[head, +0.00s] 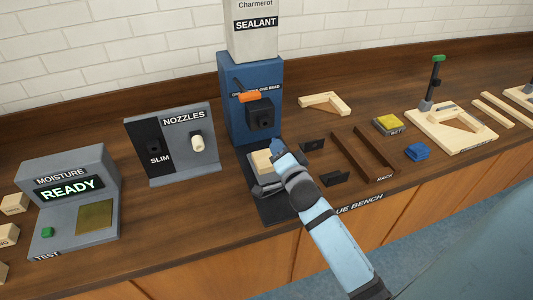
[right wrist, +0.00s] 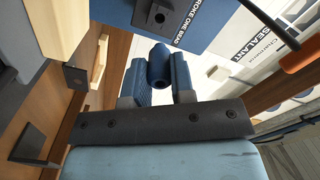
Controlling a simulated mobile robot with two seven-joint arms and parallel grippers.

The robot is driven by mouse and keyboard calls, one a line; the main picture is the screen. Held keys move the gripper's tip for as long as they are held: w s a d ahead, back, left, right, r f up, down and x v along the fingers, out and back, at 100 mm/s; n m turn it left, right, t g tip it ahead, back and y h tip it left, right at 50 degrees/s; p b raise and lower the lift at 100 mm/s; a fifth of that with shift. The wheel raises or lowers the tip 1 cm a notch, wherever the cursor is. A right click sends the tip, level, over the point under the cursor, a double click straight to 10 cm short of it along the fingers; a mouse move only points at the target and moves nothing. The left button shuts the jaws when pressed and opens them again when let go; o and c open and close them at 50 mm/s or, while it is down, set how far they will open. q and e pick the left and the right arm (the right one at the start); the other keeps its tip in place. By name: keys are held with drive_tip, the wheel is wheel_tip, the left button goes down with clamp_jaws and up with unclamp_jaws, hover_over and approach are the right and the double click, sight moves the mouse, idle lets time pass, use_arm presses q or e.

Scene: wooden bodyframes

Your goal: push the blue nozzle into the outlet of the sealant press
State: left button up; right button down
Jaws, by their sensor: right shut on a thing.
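The sealant press (head: 236,118) is a blue upright with a white sealant box on top and an orange-tipped lever. Its outlet (head: 260,113) is a dark block on the front; in the right wrist view the outlet block (right wrist: 158,14) shows a hole. My right gripper (head: 278,150) is in front of and below the outlet. In the right wrist view it is shut on the blue nozzle (right wrist: 160,64), held between its two blue ribbed fingers. The nozzle is apart from the outlet block. In the head view gripper and nozzle are hard to tell apart. My left gripper is not in view.
A pale wooden block (head: 261,162) sits on the press base beside my gripper. A nozzle stand (head: 173,167) at the left holds a cream nozzle (head: 198,143). A brown rack (head: 366,150), a blue item (head: 418,152) and wooden frames (head: 452,128) lie to the right.

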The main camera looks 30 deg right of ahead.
idle(0.4)
drive_tip(key=shift+w+n, duration=0.1)
drive_tip(key=shift+n, duration=0.2)
drive_tip(key=shift+x, duration=2.85)
drive_tip(key=shift+n+p, duration=0.3)
drive_tip(key=shift+p, duration=0.25)
drive_tip(key=shift+x, duration=1.35)
drive_tip(key=c, duration=0.9)
unclamp_jaws()
drive_tip(key=shift+f, duration=0.1)
